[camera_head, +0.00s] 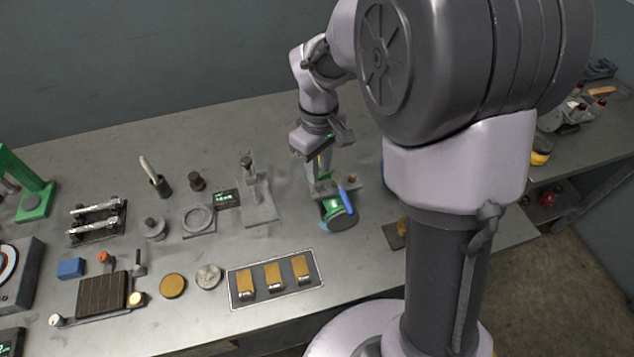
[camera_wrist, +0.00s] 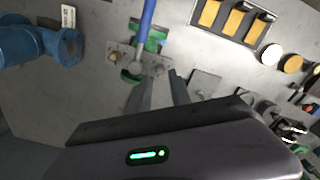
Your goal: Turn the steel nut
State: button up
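A grey plate (camera_wrist: 126,58) lies by a green fixture (camera_wrist: 153,36) in the wrist view, with small brass-coloured fasteners on it at its left (camera_wrist: 113,57) and right (camera_wrist: 160,68). I cannot clearly pick out a steel nut; it may be one of these small parts or hidden. A blue-handled tool (camera_wrist: 147,18) lies across the plate, and its blue handle also shows in the head view (camera_head: 347,198). My gripper (camera_wrist: 162,80) is open, its two fingers apart, with their tips close to the plate's right end. I see nothing held between them.
A tray (camera_head: 234,292) with several brass blocks stands nearer the front edge, left of the green fixture. A grey stand (camera_head: 262,213) is to the left of my gripper. A blue pipe part (camera_wrist: 30,45) lies beyond the plate's left end. Bare bench separates these.

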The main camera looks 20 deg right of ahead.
aim_at(318, 185)
notch_tip(318, 185, down, 4)
jog(key=shift+f+b, duration=0.25)
jog(key=shift+b, duration=0.35)
grip_shut()
jog(key=m, duration=0.5)
jog(key=shift+m, duration=0.4)
jog(key=m, duration=0.6)
jog(key=shift+m, duration=0.4)
